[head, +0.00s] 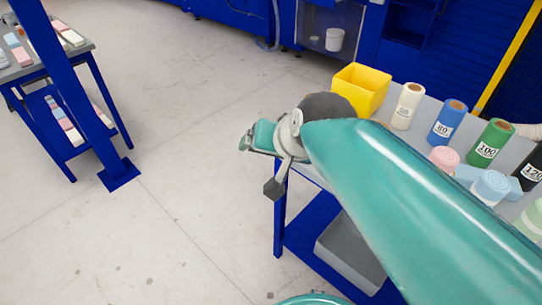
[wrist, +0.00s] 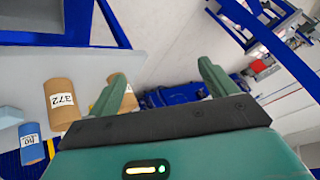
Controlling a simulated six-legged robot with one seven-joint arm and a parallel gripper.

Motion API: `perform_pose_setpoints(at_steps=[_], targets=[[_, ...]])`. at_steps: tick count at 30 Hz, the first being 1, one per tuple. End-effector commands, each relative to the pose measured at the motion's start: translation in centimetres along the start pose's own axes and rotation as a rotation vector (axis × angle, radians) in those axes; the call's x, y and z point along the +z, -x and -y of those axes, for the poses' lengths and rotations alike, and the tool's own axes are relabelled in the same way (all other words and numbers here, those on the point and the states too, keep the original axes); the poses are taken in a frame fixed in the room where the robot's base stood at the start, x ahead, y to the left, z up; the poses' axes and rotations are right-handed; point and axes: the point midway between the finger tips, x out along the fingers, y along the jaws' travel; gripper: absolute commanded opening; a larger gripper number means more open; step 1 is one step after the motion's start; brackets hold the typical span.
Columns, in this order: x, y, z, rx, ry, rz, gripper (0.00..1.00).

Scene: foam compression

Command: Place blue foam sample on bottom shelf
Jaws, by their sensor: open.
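A light blue foam block (head: 463,176) lies on the grey tabletop in the head view, partly hidden behind rolls and my arm. A pale blue piece at the left edge of the wrist view (wrist: 9,116) may be the same block; I cannot tell. My gripper (wrist: 163,75) is open with nothing between its fingers. The left rack (head: 75,95) has a bottom shelf (head: 70,150) holding several pink, white and blue foam pieces. The near table's low blue shelf (head: 318,252) also shows.
A yellow bin (head: 362,88), a white roll (head: 408,105), a blue roll (head: 447,122) and a green roll (head: 490,142) stand on the near table. A grey box (head: 350,250) sits on its low shelf. Open floor (head: 190,130) lies between table and rack.

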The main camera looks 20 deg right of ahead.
Motion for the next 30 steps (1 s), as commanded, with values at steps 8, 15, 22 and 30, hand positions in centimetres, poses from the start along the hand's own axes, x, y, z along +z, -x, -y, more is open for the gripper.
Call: perform_pose_setpoints(at_steps=[8, 15, 22, 30], targets=[[7.1, 1.9, -3.6, 0.144, 0.453, 0.179, 0.89], [6.8, 1.8, -3.7, 0.150, 0.458, 0.183, 0.89], [1.9, 0.5, -6.9, 0.226, 0.560, 0.253, 0.89], [-6.2, -2.0, -16.3, 0.372, 0.768, 0.442, 0.89]])
